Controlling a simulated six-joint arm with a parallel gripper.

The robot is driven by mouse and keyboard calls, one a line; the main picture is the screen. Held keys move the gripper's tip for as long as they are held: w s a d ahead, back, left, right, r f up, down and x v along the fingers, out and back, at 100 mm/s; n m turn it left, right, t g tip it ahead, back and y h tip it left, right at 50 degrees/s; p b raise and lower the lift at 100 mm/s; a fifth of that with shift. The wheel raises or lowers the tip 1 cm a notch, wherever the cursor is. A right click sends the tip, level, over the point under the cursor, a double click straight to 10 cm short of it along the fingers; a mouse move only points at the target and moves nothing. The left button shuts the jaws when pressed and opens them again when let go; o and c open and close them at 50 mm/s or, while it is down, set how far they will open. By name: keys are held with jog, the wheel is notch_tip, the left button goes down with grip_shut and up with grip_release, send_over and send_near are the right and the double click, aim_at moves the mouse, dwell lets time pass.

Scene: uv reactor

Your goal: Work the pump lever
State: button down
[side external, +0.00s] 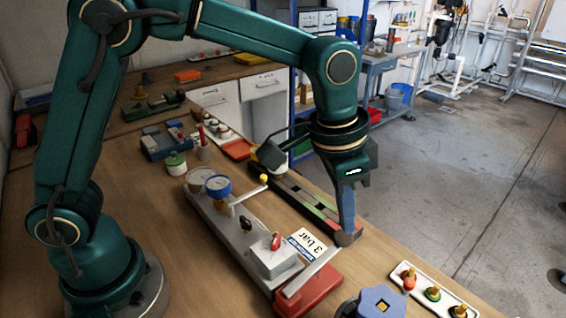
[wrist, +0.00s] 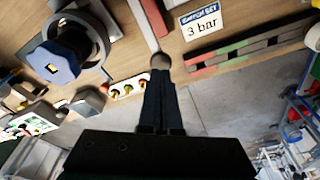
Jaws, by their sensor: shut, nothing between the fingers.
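The pump lever (side external: 312,271) is a pale grey bar that rises from the red block (side external: 308,294) at the front end of a long grey pump unit (side external: 222,226). In the wrist view the bar (wrist: 143,18) ends in a dark round knob (wrist: 160,60). My gripper (side external: 346,236) points down at this knob end, with its fingers together and empty. In the wrist view the fingertips (wrist: 160,74) are right by the knob. I cannot tell whether they touch it. The fingers partly hide the lever's end in the side view.
A card reading "3 bar" (side external: 303,243) lies beside the pump unit. A red and green strip (side external: 305,203) is behind it. A blue handwheel (side external: 381,302) and a white tray (side external: 396,275) with coloured fittings are at the front. A yellow-knobbed lever (side external: 247,195) stands on the unit.

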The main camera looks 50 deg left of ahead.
aim_at(341, 237)
dwell(2.4)
dwell(0.7)
jog(key=shift+f, duration=2.4)
jog(key=shift+r, duration=2.4)
